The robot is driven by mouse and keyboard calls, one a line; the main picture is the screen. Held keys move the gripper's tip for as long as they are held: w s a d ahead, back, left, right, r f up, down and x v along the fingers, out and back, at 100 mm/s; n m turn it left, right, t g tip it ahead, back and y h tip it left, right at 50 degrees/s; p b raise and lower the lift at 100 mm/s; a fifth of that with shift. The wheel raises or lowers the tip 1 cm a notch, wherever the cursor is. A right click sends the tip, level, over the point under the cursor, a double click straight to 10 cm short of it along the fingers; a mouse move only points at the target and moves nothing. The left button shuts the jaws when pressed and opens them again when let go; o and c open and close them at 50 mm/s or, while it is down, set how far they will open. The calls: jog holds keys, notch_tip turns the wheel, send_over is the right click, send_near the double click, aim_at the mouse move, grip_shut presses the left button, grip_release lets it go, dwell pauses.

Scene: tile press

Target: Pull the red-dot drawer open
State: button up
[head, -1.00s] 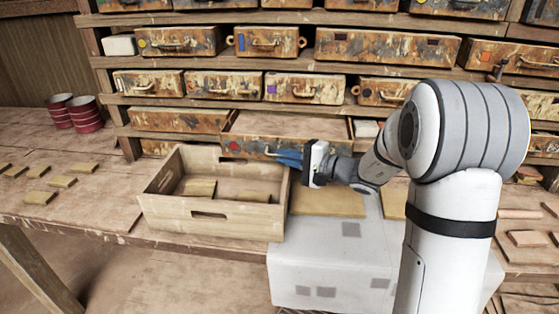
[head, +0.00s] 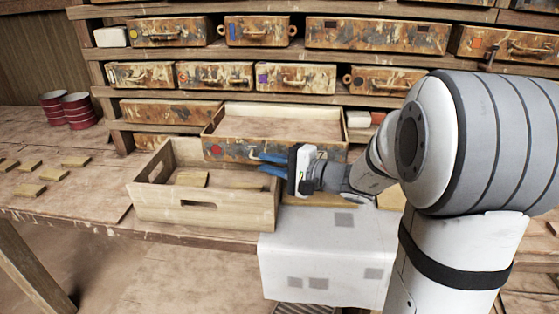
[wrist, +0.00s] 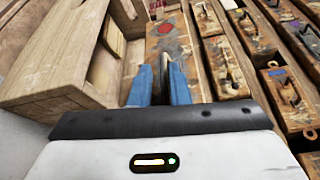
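The red-dot drawer (head: 225,151) has a rusty, worn front with a red dot near its left end. It stands pulled out from the lower shelf row, and its bare wooden inside shows from above. Its metal handle (head: 253,153) is just beyond my fingertips. My gripper (head: 262,163) has its blue fingers apart in front of the drawer front. In the wrist view, the red dot (wrist: 166,27) lies beyond the spread fingers (wrist: 160,84). Part of the handle is hidden by the fingers, and I see no grip on it.
A wooden crate (head: 205,216) with tiles inside stands close in front and to the left of the drawer. A white block (head: 325,262) is below my gripper. Other closed drawers (head: 213,76) fill the shelves above.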

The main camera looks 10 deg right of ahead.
jog(key=o, duration=0.3)
jog(key=shift+o, duration=0.2)
jog(key=shift+d, duration=0.1)
jog(key=v, duration=0.7)
jog(key=shift+s+d+b, duration=0.2)
jog(key=shift+d+b, duration=0.05)
jog(key=shift+b, duration=0.1)
jog(key=shift+r, duration=0.1)
